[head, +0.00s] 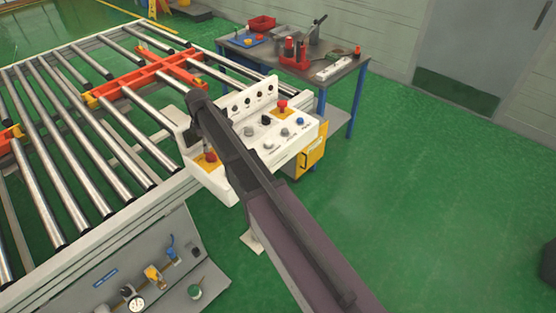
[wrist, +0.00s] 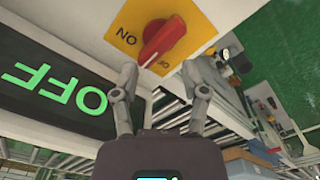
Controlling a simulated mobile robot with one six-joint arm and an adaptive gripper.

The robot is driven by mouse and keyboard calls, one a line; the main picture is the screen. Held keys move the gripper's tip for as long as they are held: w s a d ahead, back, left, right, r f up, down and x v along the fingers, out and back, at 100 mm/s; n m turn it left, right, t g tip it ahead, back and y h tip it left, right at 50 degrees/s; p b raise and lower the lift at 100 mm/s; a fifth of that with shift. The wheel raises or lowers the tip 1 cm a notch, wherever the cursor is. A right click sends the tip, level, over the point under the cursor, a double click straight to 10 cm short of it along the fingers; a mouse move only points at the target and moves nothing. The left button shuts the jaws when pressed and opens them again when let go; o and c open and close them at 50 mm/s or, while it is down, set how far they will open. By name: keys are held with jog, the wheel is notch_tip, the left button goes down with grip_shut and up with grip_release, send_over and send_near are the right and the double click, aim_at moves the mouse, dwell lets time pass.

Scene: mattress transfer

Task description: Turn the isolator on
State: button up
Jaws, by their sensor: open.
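The isolator is a red rotary knob (wrist: 163,38) on a yellow plate (wrist: 125,22) marked ON and OFF, upside down in the wrist view. Its handle lies slanted, narrow end toward the lower left; I cannot tell which mark it is set to. A dark display (wrist: 50,85) beside it reads OFF in green. My gripper (wrist: 160,70) is open, its two fingers apart just below the knob in the picture, with nothing between them. In the head view, a red knob on yellow (head: 210,156) shows at the white console's (head: 226,186) left end, and my arm hides part of the console.
The console also bears a red button (head: 282,104) and several small knobs. The roller conveyor (head: 80,150) lies left, with orange transfer bars (head: 150,75). A workbench (head: 345,75) with tools stands behind. A valve panel (head: 150,270) is below. Green floor at right is clear.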

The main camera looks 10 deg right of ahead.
jog(key=shift+r+p, duration=4.1)
jog(key=shift+r, duration=0.35)
jog(key=s+d+f+m+b, duration=0.2)
jog(key=s+d+m, duration=0.5)
jog(key=s+d, duration=0.3)
jog(key=s+d+f+m+b, duration=0.2)
jog(key=s+d+m, duration=0.5)
jog(key=s+d, duration=0.3)
jog(key=shift+s+d+f+t, duration=0.2)
jog(key=shift+s+d+t, duration=0.1)
jog(key=shift+d, duration=0.4)
jog(key=shift+w+a, duration=0.1)
jog(key=shift+w, duration=0.05)
jog(key=w+a+r+n+p, duration=0.2)
jog(key=w+a, duration=0.8)
jog(key=w+a+r+n+p, duration=0.2)
jog(key=w+a+n, duration=0.1)
jog(key=w+a, duration=0.7)
jog(key=shift+w+a, duration=0.15)
jog(key=shift+a, duration=0.45)
